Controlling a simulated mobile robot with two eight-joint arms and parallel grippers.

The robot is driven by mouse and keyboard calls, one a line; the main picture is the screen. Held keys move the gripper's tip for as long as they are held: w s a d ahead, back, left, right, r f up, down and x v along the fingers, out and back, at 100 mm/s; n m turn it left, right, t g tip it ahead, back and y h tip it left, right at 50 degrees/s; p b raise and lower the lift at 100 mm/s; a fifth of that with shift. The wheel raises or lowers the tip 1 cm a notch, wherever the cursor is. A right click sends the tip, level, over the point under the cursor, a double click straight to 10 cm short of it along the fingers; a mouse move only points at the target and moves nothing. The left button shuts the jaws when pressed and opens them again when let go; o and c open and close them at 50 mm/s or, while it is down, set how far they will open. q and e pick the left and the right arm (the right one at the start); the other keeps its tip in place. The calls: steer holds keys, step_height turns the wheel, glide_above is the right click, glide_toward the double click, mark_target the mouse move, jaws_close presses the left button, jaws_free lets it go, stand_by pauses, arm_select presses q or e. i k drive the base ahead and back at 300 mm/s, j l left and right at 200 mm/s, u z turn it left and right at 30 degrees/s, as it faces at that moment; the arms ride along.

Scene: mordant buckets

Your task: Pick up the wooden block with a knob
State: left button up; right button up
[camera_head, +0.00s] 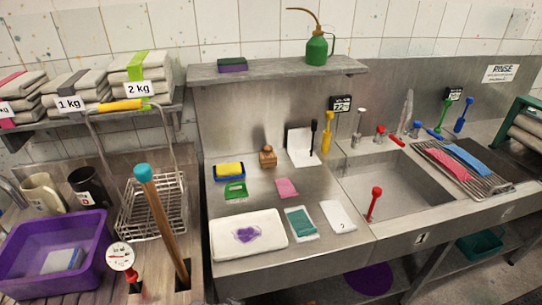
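The wooden block with a knob (267,158) is small and brown and stands upright on the steel counter, knob on top. It is near the middle of the view, just left of a white upright card (299,146). A tray with a yellow sponge (229,169) lies to its left and a pink cloth (287,188) lies in front of it. Nothing touches the block from above. Neither of my grippers shows in this view.
A steel shelf (345,66) with a green oil can (316,48) hangs above the block. A white tray (275,250) with a purple patch lies at the front. The sink (420,190) is to the right. A blue-topped wooden pole (166,215) stands at the left.

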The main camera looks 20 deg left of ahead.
mark_target(269, 158)
steer(key=i+l, duration=0.25)
steer(key=l, duration=0.15)
steer(key=i+l+u, duration=0.2)
steer(key=l+u, duration=0.2)
steer(key=i+l+u, duration=0.1)
steer(key=l+u, duration=0.3)
steer(key=j+u, duration=0.15)
steer(key=u, duration=1.25)
steer(key=i, duration=0.5)
